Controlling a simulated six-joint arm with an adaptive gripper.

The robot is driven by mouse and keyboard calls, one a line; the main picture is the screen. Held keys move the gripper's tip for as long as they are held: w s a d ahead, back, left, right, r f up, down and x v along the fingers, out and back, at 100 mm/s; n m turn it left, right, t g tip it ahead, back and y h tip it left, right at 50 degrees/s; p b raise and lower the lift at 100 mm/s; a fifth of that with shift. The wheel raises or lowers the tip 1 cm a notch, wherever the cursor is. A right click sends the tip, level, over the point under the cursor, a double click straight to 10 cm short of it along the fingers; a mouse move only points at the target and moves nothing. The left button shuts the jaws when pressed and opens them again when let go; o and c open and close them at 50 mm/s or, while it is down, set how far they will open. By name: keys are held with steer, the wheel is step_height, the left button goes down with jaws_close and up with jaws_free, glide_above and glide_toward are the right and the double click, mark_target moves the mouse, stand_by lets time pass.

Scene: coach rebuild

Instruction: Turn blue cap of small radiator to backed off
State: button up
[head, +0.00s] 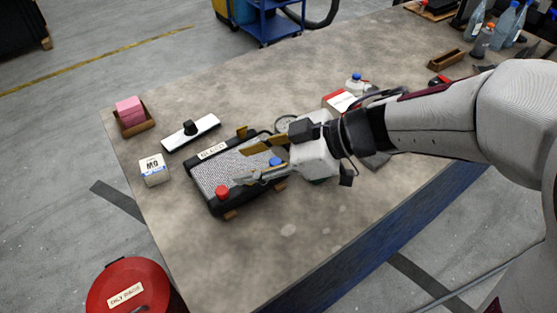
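The small radiator (228,178) lies on the bench, a black frame around a grey finned core with a white label reading "BLEED". Its blue cap (275,161) is on the right side of the frame, close to my gripper, and partly hidden. A red cap (221,192) is at the near left corner. My gripper (241,167) reaches in from the right, low over the radiator. Its two fingers are spread apart, one on the far side and one on the near side of the blue cap. I cannot tell whether they touch the cap, or its turn angle.
A white squeegee-like tool (191,132), a box of pink pads (131,113) and a white container (153,170) stand left of the radiator. Bench (230,265) in front is clear; a red bin (128,288) stands below.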

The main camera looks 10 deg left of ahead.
steer(key=m+t, duration=0.1)
steer(key=m, duration=0.1)
steer(key=m+t+h, duration=0.5)
steer(key=m, duration=0.4)
glide_toward(276, 162)
steer(key=shift+w+a+f, duration=0.15)
steer(key=shift+a+f, duration=0.05)
steer(key=shift+a, duration=0.1)
steer(key=shift+w+a+f, duration=0.1)
steer(key=shift+a+f, duration=0.1)
steer(key=shift+x, duration=3.5)
steer(key=shift+w+f, duration=0.1)
steer(key=shift+d, duration=0.1)
jaws_close()
